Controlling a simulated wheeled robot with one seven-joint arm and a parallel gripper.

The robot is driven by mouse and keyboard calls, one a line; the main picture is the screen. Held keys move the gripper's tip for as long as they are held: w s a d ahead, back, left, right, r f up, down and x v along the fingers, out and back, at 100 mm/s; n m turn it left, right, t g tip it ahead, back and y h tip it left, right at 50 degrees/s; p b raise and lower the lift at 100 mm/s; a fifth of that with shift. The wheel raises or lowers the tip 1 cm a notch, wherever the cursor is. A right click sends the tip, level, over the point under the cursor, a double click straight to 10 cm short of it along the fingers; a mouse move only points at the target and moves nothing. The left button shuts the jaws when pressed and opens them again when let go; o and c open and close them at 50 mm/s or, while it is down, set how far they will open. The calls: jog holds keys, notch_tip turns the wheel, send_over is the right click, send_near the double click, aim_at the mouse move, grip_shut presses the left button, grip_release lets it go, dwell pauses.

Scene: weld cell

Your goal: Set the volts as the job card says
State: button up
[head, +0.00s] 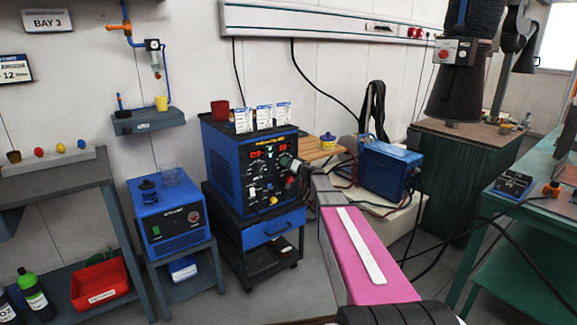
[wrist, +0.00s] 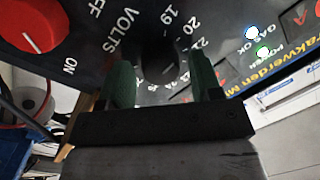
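The welder (head: 240,165) is a blue box with a black front panel and two small red readouts, whose digits I cannot read surely. Several white job cards (head: 264,117) stand on its top, too small to read. My gripper (head: 287,163) is at the right part of this panel. In the wrist view the panel appears tilted, and a dark volts knob (wrist: 160,62) sits beside the word VOLTS, with a scale including 19, 20 and 22. My gripper (wrist: 163,78) has its two green fingers apart on either side of this knob; I see no clear contact.
A red on-off knob (wrist: 32,22) is near the volts knob. A red cup (head: 220,110) stands on the welder. A smaller blue machine (head: 170,230) is at left, a blue box (head: 388,170) at right. A green table (head: 530,230) stands farther right.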

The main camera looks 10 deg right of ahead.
jog(key=c, duration=0.7)
jog(key=shift+m, duration=0.4)
jog(key=m+t, duration=0.1)
jog(key=m, duration=0.7)
jog(key=m+h, duration=0.1)
jog(key=m, duration=0.7)
jog(key=m+t+h, duration=0.1)
jog(key=m, duration=0.8)
jog(key=shift+s+a+f+t, duration=0.1)
jog(key=shift+a+f+t, duration=0.05)
jog(key=shift+t, duration=0.15)
jog(key=o, duration=0.9)
